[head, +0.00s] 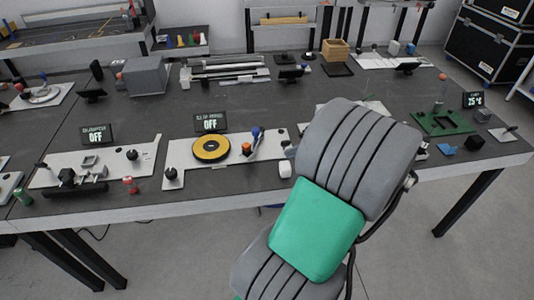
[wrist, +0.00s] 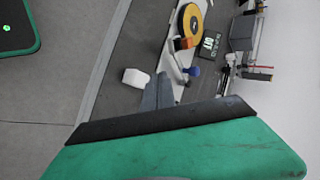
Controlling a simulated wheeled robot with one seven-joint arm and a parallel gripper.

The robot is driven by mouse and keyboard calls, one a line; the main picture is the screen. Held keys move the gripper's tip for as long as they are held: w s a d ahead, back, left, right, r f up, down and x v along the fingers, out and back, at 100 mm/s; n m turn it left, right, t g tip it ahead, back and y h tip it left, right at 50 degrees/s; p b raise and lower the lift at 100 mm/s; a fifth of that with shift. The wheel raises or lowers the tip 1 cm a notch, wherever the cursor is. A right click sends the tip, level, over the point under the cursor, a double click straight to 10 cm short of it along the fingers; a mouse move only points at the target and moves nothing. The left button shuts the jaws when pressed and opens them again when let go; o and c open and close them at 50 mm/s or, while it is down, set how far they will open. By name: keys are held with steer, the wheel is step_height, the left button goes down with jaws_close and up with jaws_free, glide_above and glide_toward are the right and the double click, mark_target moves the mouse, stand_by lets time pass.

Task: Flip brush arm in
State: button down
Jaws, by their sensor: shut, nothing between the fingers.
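The station with the yellow disc (head: 200,153) sits on a white board (head: 190,178) on the dark bench. An upright lever with a blue knob (head: 256,132), likely the brush arm, stands right of the disc. An orange part (head: 247,150) is between them. In the wrist view the disc (wrist: 182,26), orange part (wrist: 185,43) and blue knob (wrist: 194,71) show beyond my gripper (wrist: 158,92). My arm mostly hides the gripper in the head view.
A small white block (head: 285,169) lies near the bench's front edge beside the board; it also shows in the wrist view (wrist: 136,77). A display reading OFF (head: 210,123) stands behind the disc. Another white board (head: 110,163) is to the left, a green board (head: 443,122) to the right.

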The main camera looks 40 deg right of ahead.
steer(key=x, duration=0.9)
steer(key=shift+w+a+f, duration=0.2)
steer(key=shift+w, duration=0.05)
steer(key=w, duration=0.4)
steer(key=shift+a, duration=0.3)
steer(key=shift+w+a, duration=0.1)
